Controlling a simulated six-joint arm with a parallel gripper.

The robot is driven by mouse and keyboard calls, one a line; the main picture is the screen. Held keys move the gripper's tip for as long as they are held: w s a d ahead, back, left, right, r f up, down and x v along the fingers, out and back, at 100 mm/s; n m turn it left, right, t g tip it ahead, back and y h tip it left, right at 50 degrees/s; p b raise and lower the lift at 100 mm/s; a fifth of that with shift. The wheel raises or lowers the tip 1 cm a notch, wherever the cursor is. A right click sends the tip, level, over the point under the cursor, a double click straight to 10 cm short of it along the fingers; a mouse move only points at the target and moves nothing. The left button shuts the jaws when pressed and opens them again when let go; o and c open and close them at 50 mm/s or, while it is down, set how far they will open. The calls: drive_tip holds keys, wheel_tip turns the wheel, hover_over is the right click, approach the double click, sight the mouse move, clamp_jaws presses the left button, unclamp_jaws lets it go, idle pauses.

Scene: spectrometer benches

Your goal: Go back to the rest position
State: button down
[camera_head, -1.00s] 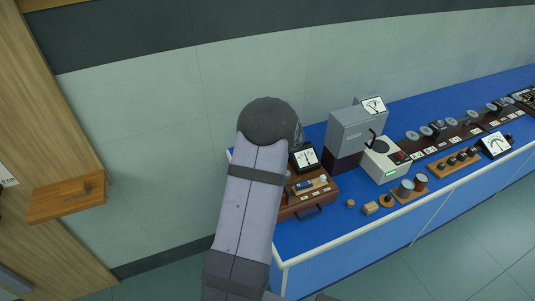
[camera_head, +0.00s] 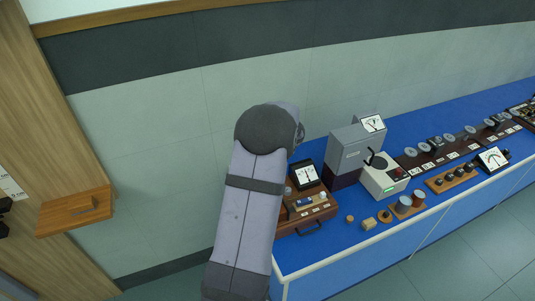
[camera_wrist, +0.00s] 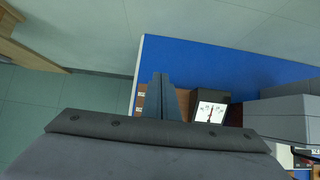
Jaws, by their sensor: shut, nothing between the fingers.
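My gripper (camera_wrist: 160,80) shows in the wrist view with its two fingers together, shut and empty. In that view it appears in front of the blue bench top and a brown wooden box with a dial meter (camera_wrist: 209,112). In the head view my arm rises from the bottom edge and hides the left end of the bench; the fingers are hidden there.
The blue bench (camera_head: 330,249) runs to the right. On it stand a wooden case with a meter (camera_head: 306,176), a grey cabinet (camera_head: 352,150), a white device with a black disc (camera_head: 385,180) and several coils and lenses. A wooden shelf (camera_head: 75,212) juts out at left.

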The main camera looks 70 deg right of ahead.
idle(0.3)
drive_tip(key=s+a+f+n+g+y, duration=0.1)
drive_tip(key=s+a+f+n+y, duration=0.15)
drive_tip(key=a+n, duration=0.55)
drive_tip(key=s+a+f+n+g+y, duration=0.15)
drive_tip(key=a+f+n, duration=0.25)
drive_tip(key=a+n, duration=0.4)
drive_tip(key=s+a+f+n+g+y, duration=0.1)
drive_tip(key=a+f+n+y, duration=0.2)
drive_tip(key=a+n, duration=0.5)
drive_tip(key=w+a+n+b, duration=0.3)
drive_tip(key=a+n, duration=0.4)
drive_tip(key=a, duration=0.3)
drive_tip(key=w+a+n+g+h+b, duration=0.1)
drive_tip(key=w+a+n+b, duration=0.2)
drive_tip(key=a+n, duration=0.4)
drive_tip(key=w+a+r+n+g+b, duration=0.1)
drive_tip(key=w+a+n+b, duration=0.2)
drive_tip(key=a+n, duration=0.4)
drive_tip(key=w+a, duration=0.1)
drive_tip(key=a, duration=0.7)
drive_tip(key=shift+h+b, duration=0.3)
drive_tip(key=shift+b, duration=0.1)
drive_tip(key=shift+r, duration=0.1)
